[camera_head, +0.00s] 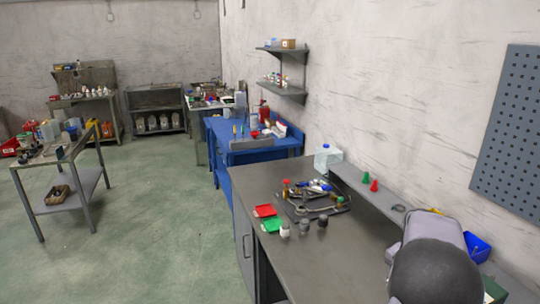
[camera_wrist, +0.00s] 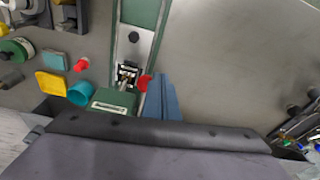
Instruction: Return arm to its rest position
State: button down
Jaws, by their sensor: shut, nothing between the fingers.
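My arm shows at the lower right of the head view as a grey-purple link (camera_head: 437,228) with a dark rounded cap (camera_head: 436,272), over the right end of the near bench. In the wrist view, a wide grey-purple body with a dark edge, apparently part of my arm, fills the bottom. I make out no fingertips in either view, and I see no object held. The wrist view looks down on the bench (camera_wrist: 235,60) with a labelled green block (camera_wrist: 113,104) and a blue part (camera_wrist: 163,98) close above the dark edge.
A raised shelf (camera_head: 352,181) runs along the wall, and a pegboard (camera_head: 511,135) hangs right. A blue bin (camera_head: 477,246) stands beside my arm. The bench front is clear.

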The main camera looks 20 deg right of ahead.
jog(key=w+a+f+n+y, duration=0.2)
jog(key=a+n, duration=0.6)
jog(key=a, duration=1.3)
jog(key=s+a+f+n, duration=0.2)
jog(key=s+a+n, duration=0.1)
jog(key=a, duration=0.4)
jog(key=s+a+f+n, duration=0.1)
jog(key=s+a+n, duration=0.3)
jog(key=a, duration=0.4)
jog(key=shift+s+f+n, duration=0.3)
jog(key=shift+f+n, duration=0.1)
jog(key=shift+n, duration=0.4)
jog(key=shift+a+f, duration=0.1)
jog(key=shift+f, duration=0.05)
notch_tip(320, 180, down, 39)
jog(key=b, duration=3.9)
